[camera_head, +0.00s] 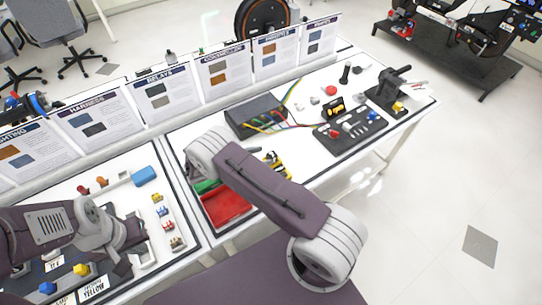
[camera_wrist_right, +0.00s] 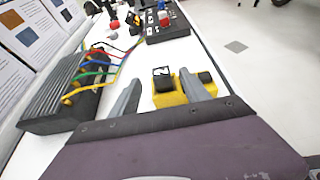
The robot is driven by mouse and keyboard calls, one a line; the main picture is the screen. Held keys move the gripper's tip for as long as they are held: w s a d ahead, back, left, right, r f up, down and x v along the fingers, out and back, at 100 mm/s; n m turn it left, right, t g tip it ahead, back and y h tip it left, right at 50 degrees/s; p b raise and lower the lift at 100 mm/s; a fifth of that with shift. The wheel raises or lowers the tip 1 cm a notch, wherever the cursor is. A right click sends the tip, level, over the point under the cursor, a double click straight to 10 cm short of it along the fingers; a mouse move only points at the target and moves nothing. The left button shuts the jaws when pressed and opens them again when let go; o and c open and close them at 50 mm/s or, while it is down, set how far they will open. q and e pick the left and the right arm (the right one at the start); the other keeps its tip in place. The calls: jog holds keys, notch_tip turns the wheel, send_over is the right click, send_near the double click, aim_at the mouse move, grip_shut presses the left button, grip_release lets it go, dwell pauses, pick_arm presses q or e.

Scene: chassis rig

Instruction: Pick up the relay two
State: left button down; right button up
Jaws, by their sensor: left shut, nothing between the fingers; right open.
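A yellow block with a black top bearing a white mark (camera_wrist_right: 163,80), which looks like the relay, sits on the white table in the right wrist view. My right gripper (camera_wrist_right: 160,92) is open, with one finger on each side of the marked part; I cannot tell whether they touch it. Another black and yellow piece (camera_head: 336,108) stands farther back. My left gripper (camera_head: 130,262) is shut and empty over the left table.
A dark box with coloured wires (camera_head: 256,112) stands left of the block. A black connector board (camera_head: 350,133) lies beyond. A red bin (camera_head: 228,207) is beside my right arm. Label panels (camera_head: 225,72) line the table's back edge.

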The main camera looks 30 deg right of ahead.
aim_at(274, 153)
jog(key=x, duration=0.2)
jog(key=p+x, duration=0.1)
jog(key=x, duration=0.2)
jog(key=shift+d+f, duration=0.2)
jog(key=shift+f, duration=0.15)
grip_shut()
jog(key=shift+r, duration=0.15)
jog(key=shift+r, duration=0.4)
notch_tip(274, 153, up, 3)
jog(key=shift+r, duration=0.1)
jog(key=s+d+r, duration=0.6)
jog(key=s+r, duration=0.1)
jog(key=s, duration=0.3)
